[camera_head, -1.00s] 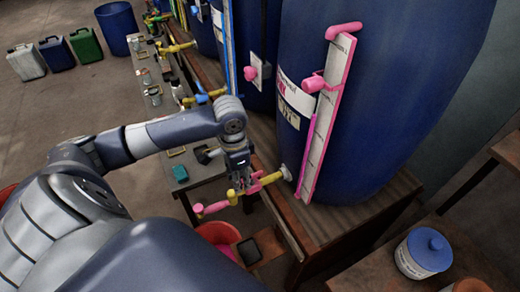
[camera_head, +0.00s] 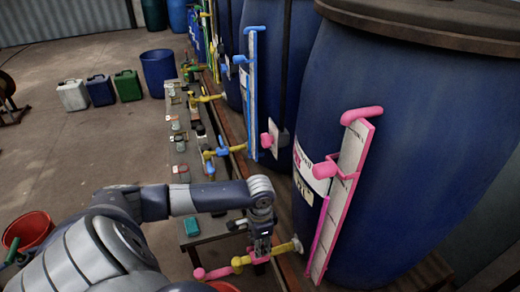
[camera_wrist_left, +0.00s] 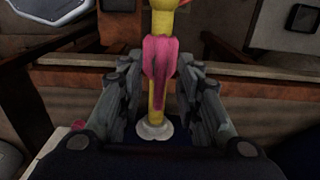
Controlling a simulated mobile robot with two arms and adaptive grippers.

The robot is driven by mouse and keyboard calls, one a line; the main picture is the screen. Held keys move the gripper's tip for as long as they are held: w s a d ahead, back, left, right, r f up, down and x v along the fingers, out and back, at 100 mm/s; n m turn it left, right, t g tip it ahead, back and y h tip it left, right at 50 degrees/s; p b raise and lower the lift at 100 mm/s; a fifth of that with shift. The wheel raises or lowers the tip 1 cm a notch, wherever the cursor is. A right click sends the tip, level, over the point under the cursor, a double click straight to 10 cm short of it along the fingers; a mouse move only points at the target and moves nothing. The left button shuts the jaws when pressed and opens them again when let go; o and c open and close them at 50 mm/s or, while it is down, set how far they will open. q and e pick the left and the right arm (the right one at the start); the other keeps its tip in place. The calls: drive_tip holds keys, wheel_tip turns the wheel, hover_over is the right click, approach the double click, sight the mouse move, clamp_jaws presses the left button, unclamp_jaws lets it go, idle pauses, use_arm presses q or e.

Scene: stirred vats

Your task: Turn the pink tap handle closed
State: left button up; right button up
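The yellow tap (camera_head: 283,248) sticks out low from the front of the nearest blue vat (camera_head: 400,150), with a pink spout end (camera_head: 213,273). Its pink handle (camera_wrist_left: 161,60) lies along the yellow pipe in the left wrist view. My left gripper (camera_wrist_left: 159,75) is over the tap with one finger on each side of the handle. The fingers stand apart with narrow gaps beside the handle; firm contact is not visible. In the head view my left gripper (camera_head: 260,250) hides most of the handle. My right gripper is not in view.
A pink-framed level gauge (camera_head: 342,190) stands on the vat close right of my left gripper. More vats with blue and yellow taps (camera_head: 225,150) line up behind. A low bench (camera_head: 190,170) with small items runs on the left. A red bucket (camera_head: 30,230) stands far left.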

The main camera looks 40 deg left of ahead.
use_arm(q)
drive_tip(key=shift+f, duration=0.5)
clamp_jaws()
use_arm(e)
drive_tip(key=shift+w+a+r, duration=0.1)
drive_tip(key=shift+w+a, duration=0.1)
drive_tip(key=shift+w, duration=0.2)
